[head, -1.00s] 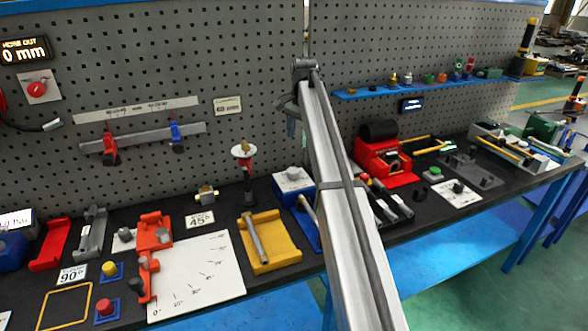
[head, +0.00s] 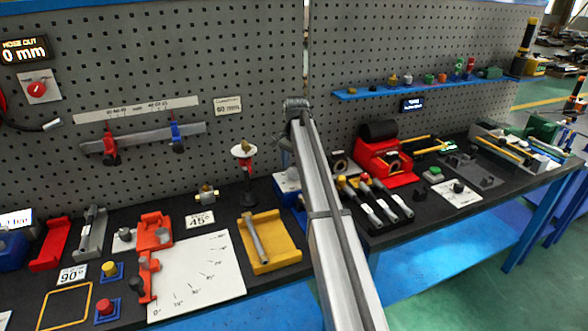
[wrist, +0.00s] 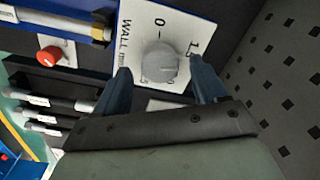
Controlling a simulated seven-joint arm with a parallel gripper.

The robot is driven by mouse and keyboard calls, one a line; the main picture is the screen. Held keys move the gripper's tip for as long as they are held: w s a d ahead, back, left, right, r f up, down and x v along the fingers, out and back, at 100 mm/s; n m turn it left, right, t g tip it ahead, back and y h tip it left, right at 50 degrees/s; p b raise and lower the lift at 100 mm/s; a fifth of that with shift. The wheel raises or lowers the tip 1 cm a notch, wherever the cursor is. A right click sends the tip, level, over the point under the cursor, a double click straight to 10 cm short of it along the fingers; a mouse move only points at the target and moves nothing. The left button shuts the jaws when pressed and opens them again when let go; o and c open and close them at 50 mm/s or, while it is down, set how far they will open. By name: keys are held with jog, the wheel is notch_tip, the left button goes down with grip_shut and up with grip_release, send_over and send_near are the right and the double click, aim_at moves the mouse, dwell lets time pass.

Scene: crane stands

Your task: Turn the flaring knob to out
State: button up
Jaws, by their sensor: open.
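A round grey knob (wrist: 160,62) stands on a white panel (wrist: 130,40) marked "WALL", "0" and "1." in the wrist view. My gripper (wrist: 161,76) is open, with one dark blue finger on each side of this knob. I cannot tell whether the fingers touch it. No "out" mark is readable on the panel. In the head view my arm covers much of a blue block with a white top (head: 283,183), so its knob is hidden. I cannot tell from the labels which knob is the flaring knob.
A red knob (head: 37,88) sits on the pegboard under a "HOSE OUT 0 mm" display (head: 24,50). A yellow tray (head: 278,250) lies left of my arm. Several handled tools (head: 375,205) and a red machine (head: 375,160) stand right of it. The pegboard rises close behind.

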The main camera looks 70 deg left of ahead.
jog(key=shift+f, duration=0.8)
jog(key=shift+c, duration=0.5)
jog(key=c, duration=1)
jog(key=shift+o, duration=0.2)
